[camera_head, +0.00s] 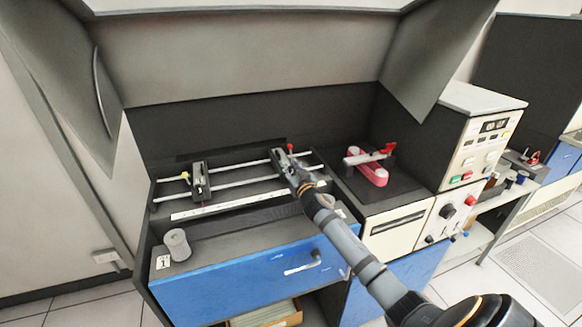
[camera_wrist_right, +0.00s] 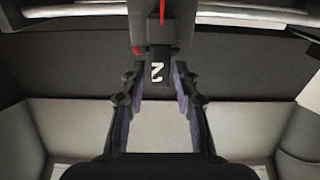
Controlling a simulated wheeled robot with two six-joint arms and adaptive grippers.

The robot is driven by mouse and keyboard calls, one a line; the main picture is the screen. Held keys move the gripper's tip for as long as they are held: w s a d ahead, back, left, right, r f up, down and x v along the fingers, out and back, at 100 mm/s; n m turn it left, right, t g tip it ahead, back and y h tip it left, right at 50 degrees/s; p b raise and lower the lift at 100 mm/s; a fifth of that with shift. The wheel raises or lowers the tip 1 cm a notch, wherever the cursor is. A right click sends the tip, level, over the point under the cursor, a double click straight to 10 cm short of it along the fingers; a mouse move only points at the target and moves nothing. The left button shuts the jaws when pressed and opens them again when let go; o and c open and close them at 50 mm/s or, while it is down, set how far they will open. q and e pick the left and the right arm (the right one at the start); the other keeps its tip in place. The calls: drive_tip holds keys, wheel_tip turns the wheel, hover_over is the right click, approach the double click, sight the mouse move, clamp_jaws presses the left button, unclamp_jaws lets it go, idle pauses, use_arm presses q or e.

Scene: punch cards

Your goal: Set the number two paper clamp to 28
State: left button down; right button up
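The number two paper clamp (camera_head: 281,160) is a dark block on two rails, at the right part of the rail bed, with a red-tipped lever. In the right wrist view its black tab with a white 2 (camera_wrist_right: 158,72) is upside down at the top centre. My right gripper (camera_head: 297,178) is at the clamp's front. In the right wrist view its purple-padded fingers (camera_wrist_right: 160,75) stand apart on either side of the tab, with a small gap visible on each side. A white scale strip (camera_head: 245,199) runs before the rails; its numbers are too small to read. My left gripper is not in view.
Another clamp (camera_head: 201,182) with a yellow knob sits further left on the rails. A grey cylinder (camera_head: 177,244) stands at the front left. A pink and red device (camera_head: 372,172) stands to the right, beside a control cabinet (camera_head: 480,140). A dark hood overhangs the bench.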

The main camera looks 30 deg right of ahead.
clamp_jaws()
drive_tip(key=a, duration=0.2)
drive_tip(key=w+a+b, duration=0.1)
drive_tip(key=a, duration=0.2)
drive_tip(key=w+a+b, duration=0.1)
drive_tip(key=a, duration=0.2)
drive_tip(key=shift+s+d, duration=0.1)
drive_tip(key=shift+d, duration=0.05)
drive_tip(key=shift+o, duration=1.8)
unclamp_jaws()
drive_tip(key=shift+s, duration=0.1)
